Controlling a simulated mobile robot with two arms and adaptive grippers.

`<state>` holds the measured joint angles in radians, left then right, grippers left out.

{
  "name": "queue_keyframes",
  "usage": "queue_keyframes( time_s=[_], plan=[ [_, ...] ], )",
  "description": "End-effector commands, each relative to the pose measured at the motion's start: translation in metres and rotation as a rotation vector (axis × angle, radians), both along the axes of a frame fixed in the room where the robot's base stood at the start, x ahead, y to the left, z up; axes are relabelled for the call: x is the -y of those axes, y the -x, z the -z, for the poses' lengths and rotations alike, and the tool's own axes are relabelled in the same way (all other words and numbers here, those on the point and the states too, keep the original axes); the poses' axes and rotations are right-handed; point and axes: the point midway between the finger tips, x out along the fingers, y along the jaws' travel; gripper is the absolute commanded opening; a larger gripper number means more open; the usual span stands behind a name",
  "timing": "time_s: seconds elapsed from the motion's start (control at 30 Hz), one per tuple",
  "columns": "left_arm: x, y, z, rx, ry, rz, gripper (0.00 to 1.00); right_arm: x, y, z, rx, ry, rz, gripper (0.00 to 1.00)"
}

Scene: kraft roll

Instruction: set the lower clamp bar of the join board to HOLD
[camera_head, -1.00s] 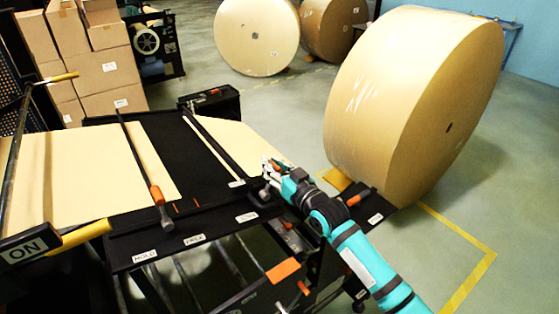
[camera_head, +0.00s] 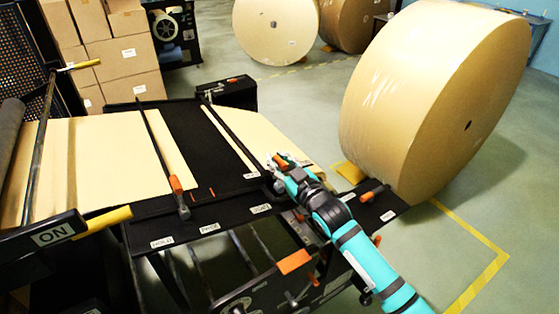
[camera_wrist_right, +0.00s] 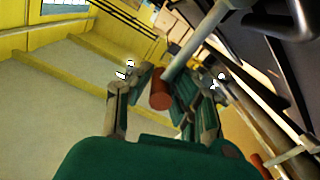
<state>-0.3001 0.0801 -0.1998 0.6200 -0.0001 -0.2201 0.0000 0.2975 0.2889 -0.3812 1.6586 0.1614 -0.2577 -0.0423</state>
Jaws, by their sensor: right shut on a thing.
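The join board (camera_head: 215,145) is a black board with two long dark clamp bars across it. The left clamp bar (camera_head: 155,135) ends in an orange grip (camera_head: 175,184). The right clamp bar (camera_head: 228,137) runs down to my right gripper (camera_head: 285,168), which is closed at its near end. In the right wrist view, a grey rod with a red-orange end (camera_wrist_right: 160,92) lies between the fingers of my right gripper (camera_wrist_right: 168,88). The fingers partly hide the grip. White labels line the near edge; the leftmost (camera_head: 162,242) seems to read HOLD. My left gripper is out of view.
Kraft paper (camera_head: 100,160) lies across the board. A large kraft roll (camera_head: 420,100) stands close on the right. An ON lever (camera_head: 55,233) with a yellow handle is at left front. Boxes (camera_head: 100,50) are stacked at the back left. Floor shows between the rolls.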

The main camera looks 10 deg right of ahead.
Motion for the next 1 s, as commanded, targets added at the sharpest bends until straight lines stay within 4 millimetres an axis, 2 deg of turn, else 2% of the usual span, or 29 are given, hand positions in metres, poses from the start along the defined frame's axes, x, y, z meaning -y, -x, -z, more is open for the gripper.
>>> queue_keyframes(
  time_s=[0.1, 0.13, 0.3, 0.33, 0.67, 0.77, 1.0],
  plan=[
    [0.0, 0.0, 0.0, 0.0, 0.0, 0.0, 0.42, -0.001, 0.001, 0.002, -0.003, 0.0, -0.002, 0.0],
    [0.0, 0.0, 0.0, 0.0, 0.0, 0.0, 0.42, -0.001, 0.001, 0.002, -0.003, 0.0, -0.002, 0.18],
    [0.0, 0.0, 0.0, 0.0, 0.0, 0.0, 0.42, -0.001, 0.001, 0.001, -0.003, -0.001, -0.002, 0.41],
    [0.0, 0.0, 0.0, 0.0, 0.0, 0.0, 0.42, -0.001, 0.0, 0.001, -0.003, -0.001, -0.001, 0.42],
    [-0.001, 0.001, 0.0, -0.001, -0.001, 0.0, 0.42, 0.001, 0.005, 0.001, -0.003, -0.001, 0.0, 0.42],
    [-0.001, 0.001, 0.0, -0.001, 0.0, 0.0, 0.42, 0.006, 0.017, 0.002, -0.004, -0.001, -0.001, 0.42],
    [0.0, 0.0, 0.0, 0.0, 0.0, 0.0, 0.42, 0.023, 0.066, 0.003, -0.006, 0.0, -0.002, 0.42]
  ],
)
